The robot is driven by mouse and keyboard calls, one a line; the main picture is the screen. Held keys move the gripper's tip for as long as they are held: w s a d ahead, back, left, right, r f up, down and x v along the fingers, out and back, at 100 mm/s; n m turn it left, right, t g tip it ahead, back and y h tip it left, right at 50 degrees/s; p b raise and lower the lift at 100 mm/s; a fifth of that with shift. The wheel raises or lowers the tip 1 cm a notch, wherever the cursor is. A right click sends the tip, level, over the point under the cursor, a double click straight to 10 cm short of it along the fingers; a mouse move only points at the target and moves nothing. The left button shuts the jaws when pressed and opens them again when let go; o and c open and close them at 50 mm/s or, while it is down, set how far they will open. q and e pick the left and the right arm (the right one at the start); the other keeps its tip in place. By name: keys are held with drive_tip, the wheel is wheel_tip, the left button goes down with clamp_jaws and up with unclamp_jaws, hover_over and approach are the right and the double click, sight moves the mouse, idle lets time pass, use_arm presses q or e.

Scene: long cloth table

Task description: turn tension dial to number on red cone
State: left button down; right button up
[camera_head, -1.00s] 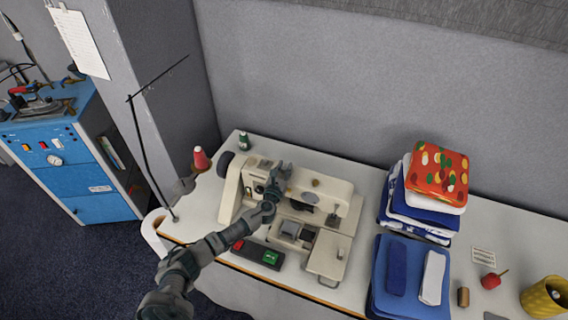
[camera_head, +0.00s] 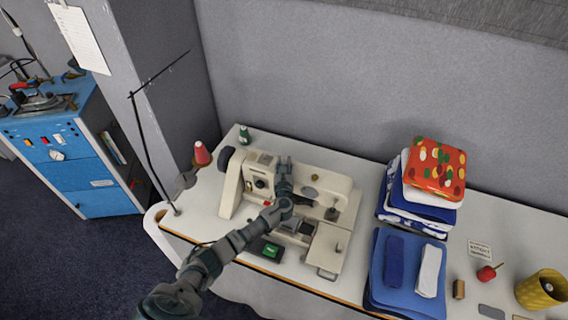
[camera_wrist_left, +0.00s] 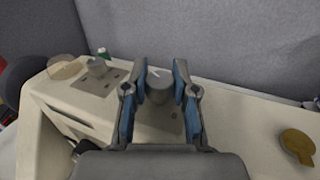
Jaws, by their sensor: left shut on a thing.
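The cream sewing machine (camera_head: 330,187) stands on the long table. The red cone (camera_head: 201,153) stands behind its left end; no number on it is readable. My left gripper (camera_head: 284,163) is at the upper middle of the machine. In the left wrist view, its two blue-lined fingers (camera_wrist_left: 159,80) are shut on a grey round dial (camera_wrist_left: 159,92) on the cream surface. Any marks on the dial are too small to read. My right gripper is not in view.
A green spool (camera_head: 244,134) stands behind the machine. Folded cloths (camera_head: 424,190) are stacked to its right, with a blue folded pile (camera_head: 385,285) in front. A thin thread stand (camera_head: 146,145) rises at the left. A yellow pot (camera_head: 541,289) is at far right.

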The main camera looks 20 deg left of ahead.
use_arm(q)
drive_tip(key=c, duration=0.9)
unclamp_jaws()
drive_tip(key=shift+s+d+f, duration=0.1)
drive_tip(key=shift+f, duration=0.25)
drive_tip(key=shift+r, duration=0.1)
drive_tip(key=v, duration=1.1)
drive_tip(key=shift+s+d, duration=0.15)
drive_tip(key=shift+s, duration=0.2)
